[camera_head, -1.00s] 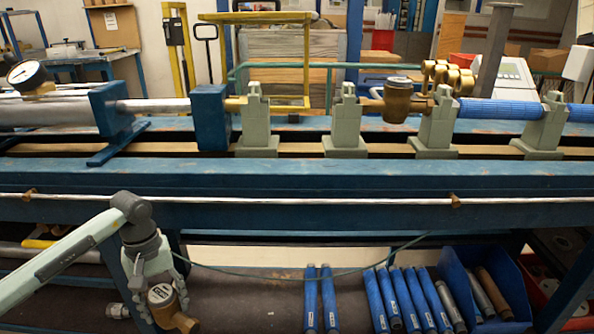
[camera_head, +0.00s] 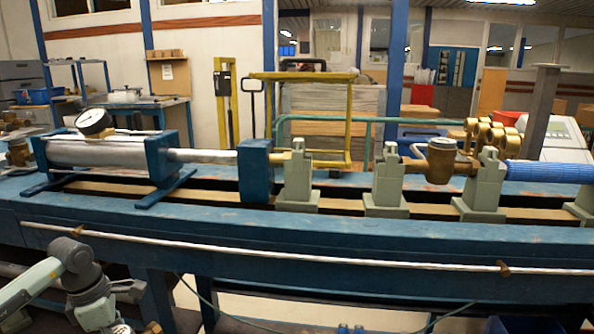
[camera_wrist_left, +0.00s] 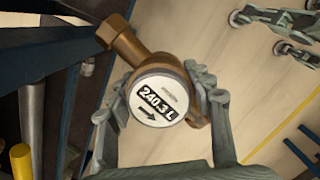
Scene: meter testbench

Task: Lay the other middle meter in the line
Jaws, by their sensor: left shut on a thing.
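My left gripper (camera_wrist_left: 165,105) is shut on a brass meter (camera_wrist_left: 125,45) with a round white dial reading 240.3 L and an arrow. In the head view its arm comes in at the bottom left, in front of the bench; the fingers are mostly cut off. Another brass meter (camera_head: 441,160) sits in the line between two grey-green supports (camera_head: 388,180) (camera_head: 487,185). The gap between the left support (camera_head: 297,180) and the middle one holds no meter. Grey-green jointed parts at the wrist view's upper right may be my right gripper; I cannot tell.
The blue bench rail (camera_head: 300,235) runs across in front of the line. A cylinder with a pressure gauge (camera_head: 94,121) and a blue block (camera_head: 253,170) stand left. A blue pipe (camera_head: 548,172) lies right. Several brass fittings (camera_head: 490,133) show behind the meter. A yellow frame stands behind.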

